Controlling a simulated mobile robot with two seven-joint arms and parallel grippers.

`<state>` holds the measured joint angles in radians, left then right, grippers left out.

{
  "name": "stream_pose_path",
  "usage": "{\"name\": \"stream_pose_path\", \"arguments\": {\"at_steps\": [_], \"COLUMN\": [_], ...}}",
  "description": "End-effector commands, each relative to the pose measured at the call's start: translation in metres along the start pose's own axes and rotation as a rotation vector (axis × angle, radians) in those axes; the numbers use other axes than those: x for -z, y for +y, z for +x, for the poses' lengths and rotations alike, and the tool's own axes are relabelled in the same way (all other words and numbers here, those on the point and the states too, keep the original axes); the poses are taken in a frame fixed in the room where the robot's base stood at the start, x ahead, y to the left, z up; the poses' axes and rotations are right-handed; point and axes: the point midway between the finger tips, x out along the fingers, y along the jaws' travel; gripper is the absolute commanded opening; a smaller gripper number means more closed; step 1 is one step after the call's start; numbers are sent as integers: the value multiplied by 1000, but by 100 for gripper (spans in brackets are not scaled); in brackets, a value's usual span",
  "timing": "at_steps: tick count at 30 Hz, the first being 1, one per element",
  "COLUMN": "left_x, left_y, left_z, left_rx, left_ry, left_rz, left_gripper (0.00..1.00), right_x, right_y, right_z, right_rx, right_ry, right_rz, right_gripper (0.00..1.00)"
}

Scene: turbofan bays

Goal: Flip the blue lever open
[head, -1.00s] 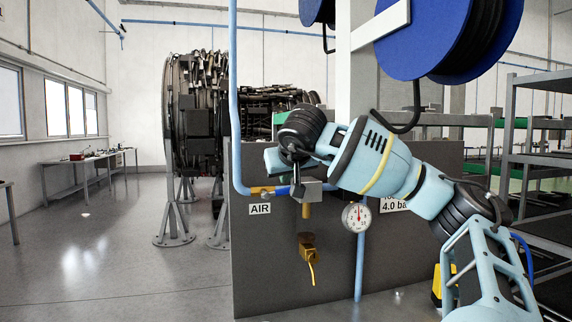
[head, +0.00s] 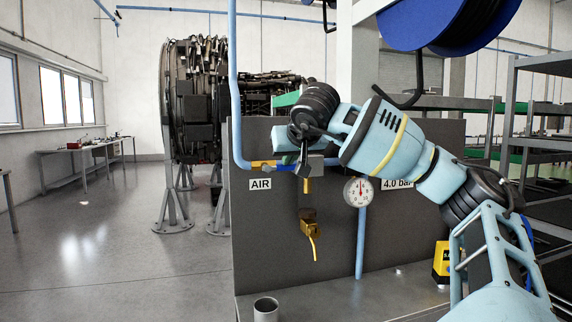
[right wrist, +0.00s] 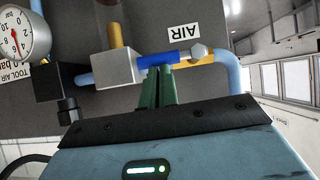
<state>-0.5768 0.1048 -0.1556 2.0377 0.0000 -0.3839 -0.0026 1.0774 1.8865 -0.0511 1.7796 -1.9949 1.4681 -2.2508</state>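In the head view a strip of the blue lever (head: 284,167) shows beneath my wrist. My right gripper (right wrist: 158,72) has its two green fingers side by side with hardly any gap. Their tips are right at the lever, overlapping its edge in the picture; I cannot tell if they touch it. In the head view my right gripper is mostly hidden behind its own wrist. My left gripper is not in view.
A pressure gauge (head: 358,192) and a brass fitting with a hanging yellow piece (head: 309,232) are on the grey panel (head: 270,262). A grey cup (head: 266,309) and a yellow device (head: 441,262) stand on the bench. The floor at left is clear.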

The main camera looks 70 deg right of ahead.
Motion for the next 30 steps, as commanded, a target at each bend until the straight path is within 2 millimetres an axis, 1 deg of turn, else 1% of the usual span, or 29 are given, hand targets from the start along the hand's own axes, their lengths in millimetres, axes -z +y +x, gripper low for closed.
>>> {"name": "stream_pose_path", "arguments": {"at_steps": [1, 6, 11, 19, 23, 30], "left_x": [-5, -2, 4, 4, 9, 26], "left_y": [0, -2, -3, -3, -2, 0], "left_z": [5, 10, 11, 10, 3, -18], "left_rx": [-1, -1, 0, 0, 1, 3], "left_ry": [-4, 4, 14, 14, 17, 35], "left_rz": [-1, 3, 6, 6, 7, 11], "left_gripper": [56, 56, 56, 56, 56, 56], "right_x": [-6, -6, -6, -5, 2, 28], "right_y": [1, 2, 1, 1, 2, 4], "right_z": [6, 5, 5, 4, -5, -38], "right_rx": [3, 26, 29, 29, 30, 32], "right_ry": [-9, -11, -13, -16, -13, 3], "right_rz": [12, 45, 47, 45, 47, 53], "right_gripper": [0, 0, 0, 0, 0, 0]}}
